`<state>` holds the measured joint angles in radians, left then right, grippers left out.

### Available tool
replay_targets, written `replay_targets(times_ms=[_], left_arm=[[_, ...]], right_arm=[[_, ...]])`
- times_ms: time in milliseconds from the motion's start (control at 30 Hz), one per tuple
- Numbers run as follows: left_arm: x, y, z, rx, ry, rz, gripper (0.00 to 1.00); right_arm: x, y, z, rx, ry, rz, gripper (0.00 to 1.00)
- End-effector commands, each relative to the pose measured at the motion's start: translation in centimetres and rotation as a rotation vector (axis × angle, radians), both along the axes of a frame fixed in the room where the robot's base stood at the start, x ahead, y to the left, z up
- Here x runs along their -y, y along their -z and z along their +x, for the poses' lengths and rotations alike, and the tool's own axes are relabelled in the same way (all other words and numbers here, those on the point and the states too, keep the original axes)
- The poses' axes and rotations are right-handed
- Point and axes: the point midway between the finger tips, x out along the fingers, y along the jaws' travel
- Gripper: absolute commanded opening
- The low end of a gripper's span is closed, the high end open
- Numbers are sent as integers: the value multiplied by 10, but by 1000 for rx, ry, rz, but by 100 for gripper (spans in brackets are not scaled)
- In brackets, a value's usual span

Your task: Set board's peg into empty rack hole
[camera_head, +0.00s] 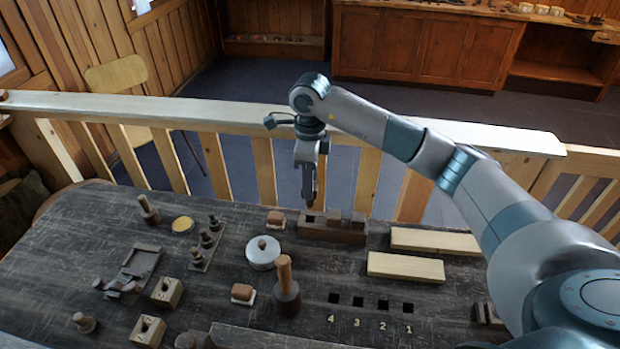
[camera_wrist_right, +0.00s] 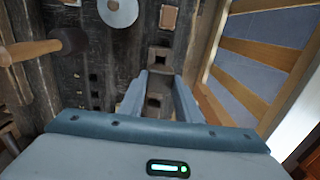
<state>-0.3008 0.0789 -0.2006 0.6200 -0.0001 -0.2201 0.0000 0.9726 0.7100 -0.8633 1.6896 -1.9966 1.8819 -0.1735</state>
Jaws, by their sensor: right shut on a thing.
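A brown wooden rack (camera_head: 345,236) stands near the railing. Its left end shows a dark square opening (camera_head: 310,218), and blocks or pegs (camera_head: 357,219) stand up along the rest. My right gripper (camera_head: 308,203) points down just above the rack's left part. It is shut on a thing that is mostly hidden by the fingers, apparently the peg. In the wrist view, my right gripper (camera_wrist_right: 160,98) has a brown square-ended piece between its fingers; I cannot tell how much is peg and how much rack. A small board (camera_head: 207,252) with several turned pegs stands left. My left gripper is out of view.
Numbered square holes (camera_head: 358,301) lie in the dark tabletop (camera_head: 225,295). A mallet (camera_head: 286,290), a round grey lidded piece (camera_head: 263,253) and light planks (camera_head: 405,267) stand near the rack. The railing (camera_head: 200,113) runs close behind it.

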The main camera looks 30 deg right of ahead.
Motion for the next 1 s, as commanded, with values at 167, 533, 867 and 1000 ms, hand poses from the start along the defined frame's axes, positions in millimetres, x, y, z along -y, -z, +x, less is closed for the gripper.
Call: replay_targets(times_ms=[167, 533, 867, 1000], left_arm=[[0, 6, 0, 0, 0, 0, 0], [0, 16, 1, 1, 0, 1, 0], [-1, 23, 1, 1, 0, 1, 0], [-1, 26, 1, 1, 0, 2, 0]], right_arm=[[0, 14, 0, -1, 1, -1, 9], [0, 38, 0, -2, 1, -1, 9], [0, 60, -1, -1, 1, 0, 9], [0, 69, -1, -1, 0, -1, 9]])
